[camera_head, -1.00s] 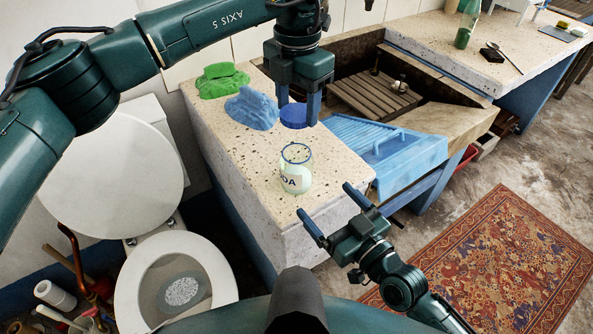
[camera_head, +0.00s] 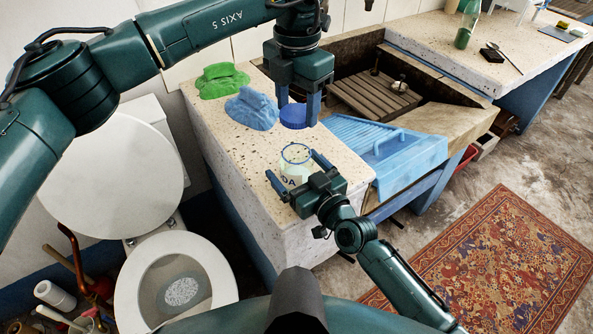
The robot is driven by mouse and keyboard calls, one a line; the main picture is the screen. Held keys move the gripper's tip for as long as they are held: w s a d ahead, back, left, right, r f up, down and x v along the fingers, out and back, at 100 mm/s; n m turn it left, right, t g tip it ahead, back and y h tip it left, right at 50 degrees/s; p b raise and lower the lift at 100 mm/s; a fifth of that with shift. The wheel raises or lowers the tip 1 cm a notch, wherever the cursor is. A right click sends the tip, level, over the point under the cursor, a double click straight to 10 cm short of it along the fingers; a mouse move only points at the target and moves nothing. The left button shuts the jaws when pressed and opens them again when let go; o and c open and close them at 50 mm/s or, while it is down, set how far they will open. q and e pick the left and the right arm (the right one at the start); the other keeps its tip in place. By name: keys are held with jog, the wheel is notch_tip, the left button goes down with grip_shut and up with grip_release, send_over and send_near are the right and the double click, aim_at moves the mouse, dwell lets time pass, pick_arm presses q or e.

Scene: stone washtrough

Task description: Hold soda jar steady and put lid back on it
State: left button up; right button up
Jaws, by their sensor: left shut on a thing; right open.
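The soda jar (camera_head: 292,168) stands upright and open on the speckled stone counter, its blue-rimmed mouth facing up. Part of its label shows; its lower part is hidden by my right gripper. My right gripper (camera_head: 294,169) is open, with one finger to the left of the jar and one to its right. I cannot tell whether the fingers touch the glass. The blue lid (camera_head: 293,117) is between the fingers of my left gripper (camera_head: 299,118), which is shut on it. The lid is apart from the jar, behind it in the picture.
A blue cloth (camera_head: 252,108) and a green cloth (camera_head: 222,80) lie on the stone counter (camera_head: 228,150) at the back left. A blue washboard (camera_head: 385,145) is right of the jar, by the stone trough (camera_head: 440,117). A toilet (camera_head: 175,275) stands at the lower left.

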jog(key=shift+c, duration=0.3)
jog(key=c, duration=1.4)
pick_arm(q)
jog(key=shift+f, duration=2.5)
jog(key=shift+f, duration=0.9)
jog(key=shift+f, duration=0.55)
